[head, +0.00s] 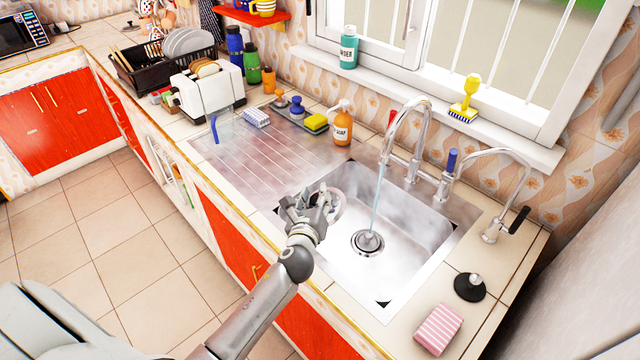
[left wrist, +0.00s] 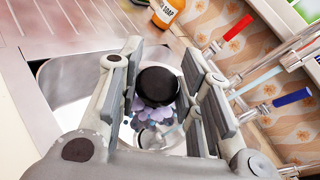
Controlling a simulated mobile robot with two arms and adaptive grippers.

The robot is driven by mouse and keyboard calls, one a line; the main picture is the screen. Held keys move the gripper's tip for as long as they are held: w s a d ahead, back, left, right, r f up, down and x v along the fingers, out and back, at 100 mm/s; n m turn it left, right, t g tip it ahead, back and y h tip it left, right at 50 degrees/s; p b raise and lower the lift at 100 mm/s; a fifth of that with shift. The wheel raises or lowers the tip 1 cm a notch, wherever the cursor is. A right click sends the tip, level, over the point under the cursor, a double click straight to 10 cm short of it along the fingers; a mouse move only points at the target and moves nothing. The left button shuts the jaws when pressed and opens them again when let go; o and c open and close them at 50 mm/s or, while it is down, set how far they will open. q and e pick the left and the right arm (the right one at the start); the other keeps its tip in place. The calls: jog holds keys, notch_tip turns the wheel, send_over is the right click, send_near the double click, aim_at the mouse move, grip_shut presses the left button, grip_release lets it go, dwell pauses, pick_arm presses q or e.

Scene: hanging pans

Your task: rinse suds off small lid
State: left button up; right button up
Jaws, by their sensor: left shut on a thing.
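My left gripper (head: 318,208) is over the left side of the sink basin (head: 425,240). In the left wrist view its fingers (left wrist: 160,95) are shut on the black knob of the small lid (left wrist: 157,86). Bluish-purple suds (left wrist: 152,112) show just below the knob. In the head view only a pale curved edge of the lid (head: 339,206) shows beside the fingers; the rest is hidden. A thin stream of water (head: 376,195) runs from the tap (head: 408,125) to the drain (head: 368,243), to the right of the lid and apart from it. My right gripper is out of view.
The ribbed drainboard (head: 270,150) is left of the basin. Behind it stand an orange soap bottle (head: 341,127) and a yellow sponge (head: 316,122). A second, curved spout (head: 505,160) stands at the right. A black stopper (head: 470,287) and pink striped sponge (head: 438,328) lie on the right counter.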

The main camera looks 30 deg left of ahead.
pick_arm(q)
jog(key=shift+w+r, duration=0.25)
jog(key=shift+w, duration=0.6)
jog(key=shift+w+d+n, duration=0.1)
jog(key=shift+w+n, duration=0.2)
jog(key=shift+w, duration=0.25)
jog(key=shift+w+d+f, duration=0.15)
jog(key=shift+w+d, duration=0.05)
jog(key=shift+w, duration=0.05)
jog(key=shift+w+d+f+b, duration=0.1)
jog(key=shift+w+d+b, duration=0.2)
jog(key=shift+b, duration=0.1)
jog(key=w+d+f+b, duration=0.2)
jog(key=w+d+b, duration=0.6)
jog(key=w, duration=0.1)
jog(key=shift+w+f+b, duration=0.15)
jog(key=shift+b, duration=0.25)
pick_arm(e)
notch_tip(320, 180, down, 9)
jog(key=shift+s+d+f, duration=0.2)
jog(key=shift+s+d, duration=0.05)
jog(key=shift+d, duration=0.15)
pick_arm(q)
jog(key=shift+d, duration=0.25)
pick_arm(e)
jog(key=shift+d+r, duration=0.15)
